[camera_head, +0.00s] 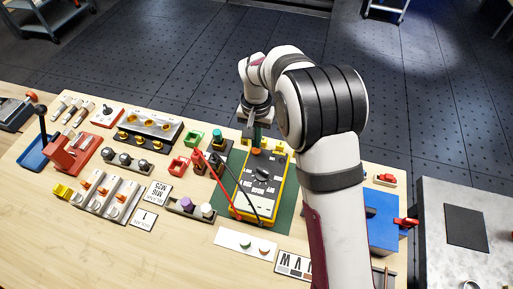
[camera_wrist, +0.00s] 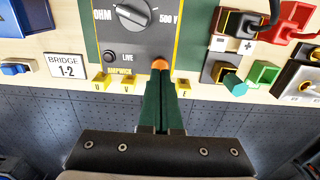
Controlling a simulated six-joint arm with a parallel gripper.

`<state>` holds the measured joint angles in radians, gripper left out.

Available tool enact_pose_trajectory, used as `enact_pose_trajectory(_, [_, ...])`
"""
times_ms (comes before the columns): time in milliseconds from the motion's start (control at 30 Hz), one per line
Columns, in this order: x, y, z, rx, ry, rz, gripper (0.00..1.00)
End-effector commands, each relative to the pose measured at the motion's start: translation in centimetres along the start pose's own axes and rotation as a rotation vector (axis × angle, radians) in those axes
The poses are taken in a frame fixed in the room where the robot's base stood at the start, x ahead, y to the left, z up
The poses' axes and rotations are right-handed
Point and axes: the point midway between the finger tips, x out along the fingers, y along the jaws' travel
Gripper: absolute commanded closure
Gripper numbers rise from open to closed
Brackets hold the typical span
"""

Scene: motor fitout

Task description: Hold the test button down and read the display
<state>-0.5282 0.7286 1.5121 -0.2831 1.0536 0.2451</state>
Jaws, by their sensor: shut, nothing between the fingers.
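The yellow-edged meter (camera_head: 247,207) lies on a green mat (camera_head: 283,213), with a dial knob (camera_wrist: 136,14) between the marks OHM and 500 V. An orange button (camera_wrist: 160,63), apparently the test button, is at the meter's far end, beside a dark round part marked LIVE (camera_wrist: 110,57). My gripper (camera_head: 256,148) is over that end, pointing down. In the wrist view its green fingers (camera_wrist: 160,76) are shut together with their tips at the orange button, partly covering it. I cannot tell whether the button is pressed in. I cannot read the display in either view.
Red and black leads (camera_head: 219,176) run across the meter's left side. Yellow lettered terminals (camera_wrist: 101,86) stand beyond its far end. A BRIDGE 1-2 label (camera_wrist: 67,66) and green and red blocks (camera_head: 179,165) are nearby. A blue box (camera_head: 382,222) stands right of my arm.

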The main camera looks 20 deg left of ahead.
Motion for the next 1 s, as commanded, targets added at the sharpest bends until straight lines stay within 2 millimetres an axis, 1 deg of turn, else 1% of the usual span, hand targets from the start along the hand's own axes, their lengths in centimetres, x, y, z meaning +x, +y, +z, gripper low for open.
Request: enact_pose_trajectory(1000, [1.9, 0.0, 0.0, 0.000, 0.000, 0.000, 1.00])
